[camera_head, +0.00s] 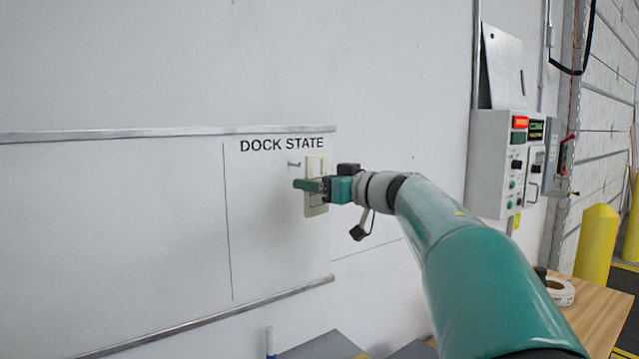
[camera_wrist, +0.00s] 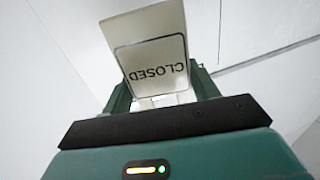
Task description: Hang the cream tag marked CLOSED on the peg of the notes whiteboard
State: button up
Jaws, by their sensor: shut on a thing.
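My gripper (camera_head: 311,186) is shut on the cream tag (camera_head: 315,166) in front of the right part of the whiteboard (camera_head: 130,230). The tag shows above and below the green fingers. In the wrist view the tag (camera_wrist: 157,52) stands between the fingers (camera_wrist: 163,92), its CLOSED lettering upside down in that picture. A small grey peg (camera_head: 294,163) sticks out below the DOCK STATE heading, just left of the tag's upper part. The tag appears apart from the peg to the side; their depth gap cannot be told. The fingers hide the tag's middle.
A control box (camera_head: 497,165) with buttons and lit signs is on the wall at right. A wooden table (camera_head: 597,305) holds a tape roll (camera_head: 560,291) at lower right. Yellow bollards (camera_head: 597,243) stand beyond.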

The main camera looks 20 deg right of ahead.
aim_at(285, 182)
jog(key=shift+w+a+f, duration=0.1)
jog(key=shift+w+a, duration=0.1)
jog(key=shift+w, duration=0.8)
jog(key=shift+w+a+f, duration=0.1)
jog(key=shift+w+a, duration=0.15)
jog(key=shift+w, duration=0.7)
jog(key=shift+w+a+f, duration=0.1)
jog(key=shift+w+a, duration=0.1)
jog(key=shift+w, duration=0.8)
jog(key=shift+w+a+f, duration=0.15)
jog(key=shift+w+f, duration=0.2)
jog(key=shift+w, duration=0.35)
jog(key=o, duration=1.1)
jog(key=shift+c, duration=0.2)
jog(key=shift+c, duration=0.4)
